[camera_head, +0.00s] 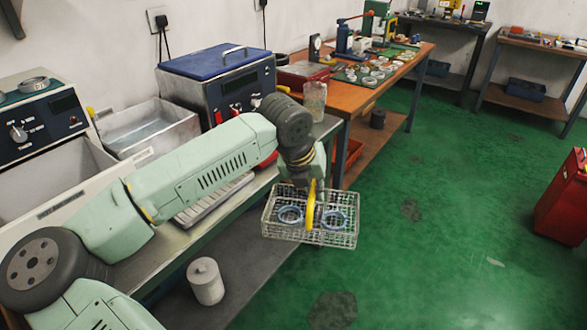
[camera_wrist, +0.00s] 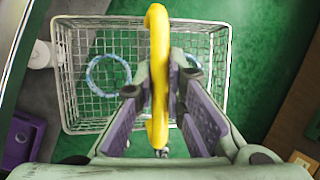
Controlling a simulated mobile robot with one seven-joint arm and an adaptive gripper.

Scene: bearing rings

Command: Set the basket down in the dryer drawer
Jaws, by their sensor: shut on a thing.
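A wire basket (camera_head: 282,238) with a yellow handle (camera_head: 310,205) hangs from my gripper (camera_head: 313,186), over the floor just off the front edge of the workbench. Bluish rings (camera_head: 290,214) lie flat inside it. In the wrist view, the basket (camera_wrist: 75,118) looks roughly level, and my gripper's fingers (camera_wrist: 158,112) are on both sides of the yellow handle (camera_wrist: 158,60). One ring (camera_wrist: 108,73) shows clearly there; another is mostly hidden by a finger. The dryer drawer (camera_head: 75,202) appears to be the open pale bin under the knob panel at far left, partly behind my arm.
A metal basin (camera_head: 150,128) and a blue-lidded machine (camera_head: 215,62) stand along the wall. A glass jar (camera_head: 314,98) stands near the bench's right end. A white canister (camera_head: 206,282) sits on the lower shelf. Green floor (camera_head: 440,220) is open at right, before a red cabinet (camera_head: 562,205).

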